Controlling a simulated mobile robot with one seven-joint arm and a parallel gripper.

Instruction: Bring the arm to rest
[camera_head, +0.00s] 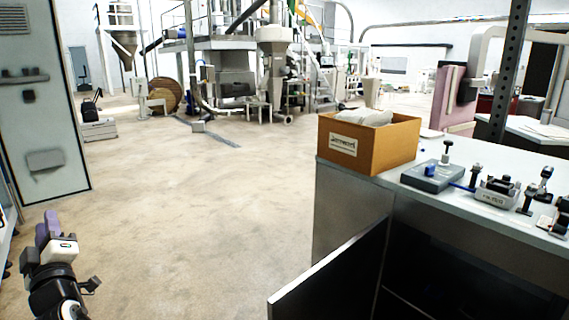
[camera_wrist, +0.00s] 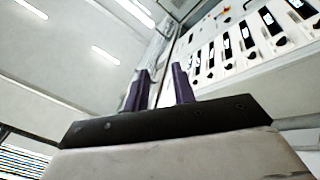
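My gripper (camera_head: 47,227) is at the lower left of the head view, raised above the floor with its purple fingers pointing up. In the wrist view my gripper (camera_wrist: 157,75) has its two dark purple fingers apart, with nothing between them. Part of my arm is cut off by the bottom edge of the head view.
A grey cabinet (camera_head: 45,120) stands behind my gripper at left. A panel with dials and knobs (camera_wrist: 240,45) fills the wrist view's upper right. At right, a workbench (camera_head: 470,215) with an open door (camera_head: 335,275) holds a wooden box (camera_head: 390,145) and devices. The middle floor is clear.

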